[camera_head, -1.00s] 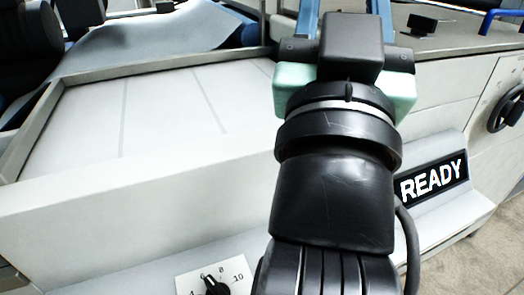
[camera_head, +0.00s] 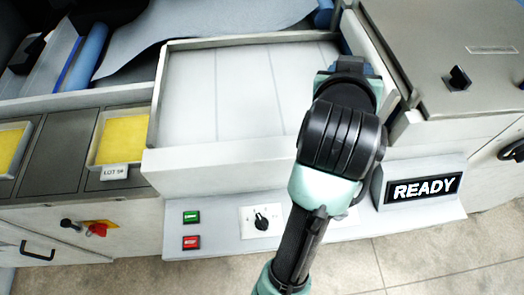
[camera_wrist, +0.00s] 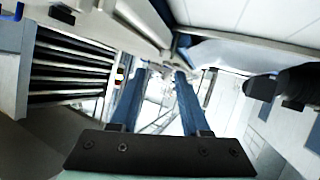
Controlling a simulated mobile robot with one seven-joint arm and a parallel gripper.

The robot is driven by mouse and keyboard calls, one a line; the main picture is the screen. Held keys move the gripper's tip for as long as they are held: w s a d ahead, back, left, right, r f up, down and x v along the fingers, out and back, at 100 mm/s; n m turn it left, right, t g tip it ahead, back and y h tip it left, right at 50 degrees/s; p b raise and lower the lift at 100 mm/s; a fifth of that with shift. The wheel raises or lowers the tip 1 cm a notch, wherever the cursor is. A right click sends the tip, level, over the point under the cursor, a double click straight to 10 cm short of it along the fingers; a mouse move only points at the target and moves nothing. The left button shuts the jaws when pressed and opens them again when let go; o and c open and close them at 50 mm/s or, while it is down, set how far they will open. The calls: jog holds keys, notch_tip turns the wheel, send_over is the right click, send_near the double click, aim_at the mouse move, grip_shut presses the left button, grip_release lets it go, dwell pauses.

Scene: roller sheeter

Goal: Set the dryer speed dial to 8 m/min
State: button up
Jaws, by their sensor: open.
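A black pointer dial (camera_head: 262,222) sits on a white plate on the front ledge of the machine in the head view. Its scale is too small to read now, and I cannot tell which mark it points at. Another white plate (camera_head: 345,222) shows partly behind my arm, its face mostly hidden. My arm reaches up past the right of the dial, well apart from it. In the wrist view my gripper (camera_wrist: 162,76) is open, with two blue fingers apart and nothing between them. In the head view my arm hides the fingers.
A green button (camera_head: 191,217) and a red button (camera_head: 191,243) are left of the dial. A READY display (camera_head: 424,189) stands right of my arm. A raised tray rim (camera_head: 215,158) lies behind the ledge. A black knob (camera_head: 458,78) stands on the right-hand cover. The floor in front is clear.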

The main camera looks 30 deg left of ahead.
jog(key=s+a+f+n+g+p, duration=0.4)
jog(key=s+f+g, duration=0.3)
jog(key=f, duration=0.5)
jog(key=n+g+h, duration=0.1)
jog(key=n+g, duration=0.3)
jog(key=g, duration=0.2)
send_over(261, 221)
notch_tip(261, 221, down, 9)
notch_tip(261, 221, down, 12)
jog(key=shift+d+r+b, duration=0.1)
jog(key=shift+b, duration=0.2)
jog(key=shift+f, duration=0.55)
grip_shut()
